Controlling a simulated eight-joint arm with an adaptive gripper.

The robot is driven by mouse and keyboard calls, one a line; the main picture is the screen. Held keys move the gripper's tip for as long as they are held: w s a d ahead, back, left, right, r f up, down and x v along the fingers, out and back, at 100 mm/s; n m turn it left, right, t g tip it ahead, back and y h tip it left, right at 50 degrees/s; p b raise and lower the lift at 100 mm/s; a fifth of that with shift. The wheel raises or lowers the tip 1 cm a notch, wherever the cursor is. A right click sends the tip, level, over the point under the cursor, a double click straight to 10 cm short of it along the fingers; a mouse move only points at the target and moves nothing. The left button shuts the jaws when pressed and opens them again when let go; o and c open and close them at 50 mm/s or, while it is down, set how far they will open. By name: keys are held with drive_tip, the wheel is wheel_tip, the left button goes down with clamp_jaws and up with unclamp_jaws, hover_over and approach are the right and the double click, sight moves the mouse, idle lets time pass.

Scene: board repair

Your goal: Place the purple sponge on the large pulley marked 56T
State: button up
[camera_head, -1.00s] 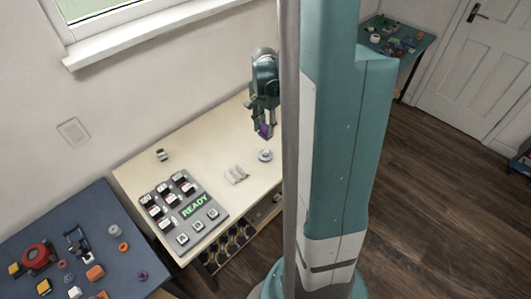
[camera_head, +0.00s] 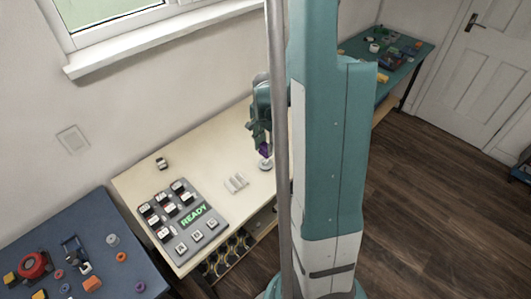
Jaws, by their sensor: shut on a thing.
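The purple sponge (camera_head: 264,150) is a small block between the fingers of my gripper (camera_head: 264,146). The gripper is shut on it and points down over the cream table. A small round grey-white pulley (camera_head: 265,165) lies on the table directly below the sponge. In this view the sponge appears just above or at the pulley; I cannot tell whether they touch. The 56T marking is too small to read. My column hides the right part of the table.
A grey panel (camera_head: 207,231) with a READY display and several blocks stands on the cream table (camera_head: 135,186). Pale pieces (camera_head: 236,183) lie left of the pulley. A blue table (camera_head: 55,235) with loose parts is at left, a teal table (camera_head: 418,57) at the back right.

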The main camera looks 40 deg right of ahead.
sight(266, 152)
drive_tip(key=shift+f+b, duration=0.3)
drive_tip(key=shift+f, duration=1.75)
drive_tip(key=shift+f, duration=0.15)
drive_tip(key=o, duration=0.8)
drive_tip(key=shift+r+p, duration=0.8)
drive_tip(key=shift+r, duration=5.35)
drive_tip(key=shift+a+r, duration=0.1)
